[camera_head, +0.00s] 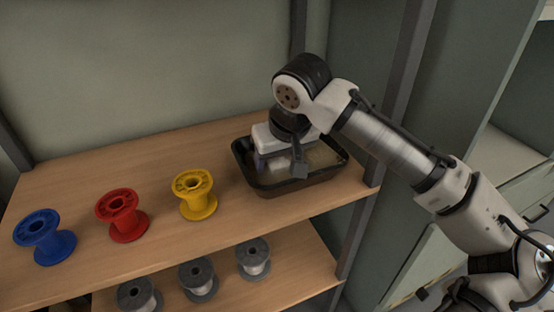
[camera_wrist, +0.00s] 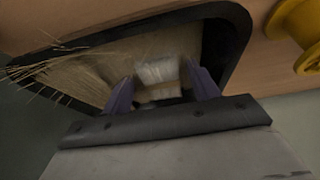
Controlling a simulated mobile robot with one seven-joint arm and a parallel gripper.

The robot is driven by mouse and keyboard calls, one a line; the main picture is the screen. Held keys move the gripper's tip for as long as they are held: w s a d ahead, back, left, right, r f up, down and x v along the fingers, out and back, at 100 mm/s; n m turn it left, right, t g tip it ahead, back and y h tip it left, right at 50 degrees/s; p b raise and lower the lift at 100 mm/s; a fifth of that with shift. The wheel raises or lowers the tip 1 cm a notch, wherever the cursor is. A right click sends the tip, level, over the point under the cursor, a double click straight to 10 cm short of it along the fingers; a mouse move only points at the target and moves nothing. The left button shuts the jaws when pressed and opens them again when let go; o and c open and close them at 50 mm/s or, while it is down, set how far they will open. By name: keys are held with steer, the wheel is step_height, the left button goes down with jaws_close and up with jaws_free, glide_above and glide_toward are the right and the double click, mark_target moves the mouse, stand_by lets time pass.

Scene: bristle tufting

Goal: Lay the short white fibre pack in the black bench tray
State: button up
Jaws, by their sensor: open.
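The black tray (camera_head: 288,183) sits at the right end of the upper wooden shelf. In the wrist view its black rim (camera_wrist: 232,38) surrounds tan fibres and a short white pack. The white pack (camera_wrist: 158,72) has a tan band and lies inside the tray, between the two purple fingers. My gripper (camera_wrist: 162,88) is open, with a finger on each side of the pack. In the head view my gripper (camera_head: 268,165) reaches down into the tray, and my wrist hides most of the tray's contents. Whether the fingers touch the pack I cannot tell.
Yellow (camera_head: 195,195), red (camera_head: 122,215) and blue (camera_head: 45,237) spools stand in a row left of the tray. Grey spools (camera_head: 198,280) stand on the lower shelf. A dark shelf post (camera_head: 404,75) rises behind my arm. Loose tan fibres (camera_wrist: 75,75) stick out over the tray rim.

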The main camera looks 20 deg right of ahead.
steer(key=p+v, duration=0.1)
steer(key=v, duration=0.9)
steer(key=shift+r+p, duration=0.3)
steer(key=shift+p, duration=0.05)
steer(key=shift+s, duration=0.1)
